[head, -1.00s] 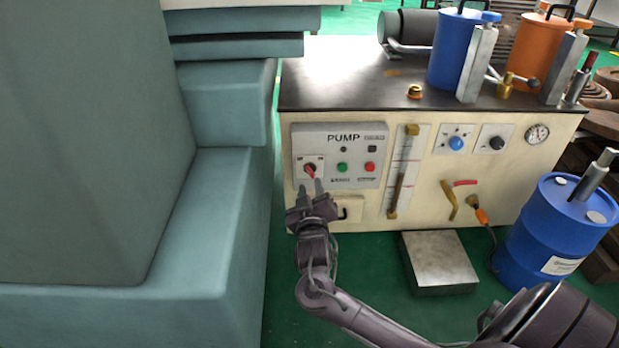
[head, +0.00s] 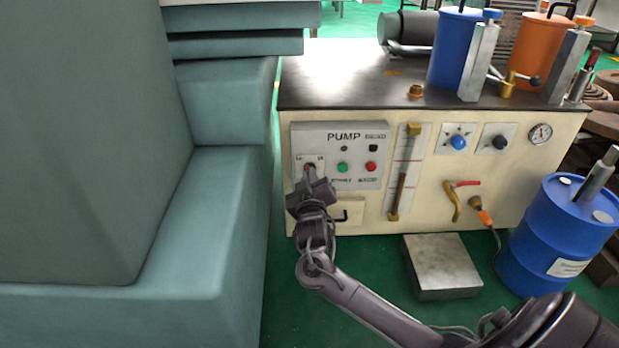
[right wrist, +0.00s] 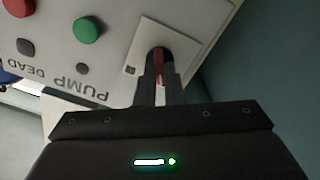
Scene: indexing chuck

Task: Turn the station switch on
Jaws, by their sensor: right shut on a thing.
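The station switch (head: 309,167) is a red-handled rotary switch on a small white plate at the lower left of the grey PUMP panel (head: 360,133). My right gripper (head: 312,180) is in front of it and covers most of it in the head view. In the right wrist view the red handle (right wrist: 158,62) sits between the two dark fingers of the right gripper (right wrist: 159,78), which are shut on it. The handle lies lengthwise along the fingers there. The plate's markings are too small to read. My left gripper is not in view.
A green button (head: 342,167) and a red button (head: 371,167) sit right of the switch. A large teal machine body (head: 190,240) stands close on the left. A metal block (head: 440,265) and a blue drum (head: 550,235) stand on the floor at right.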

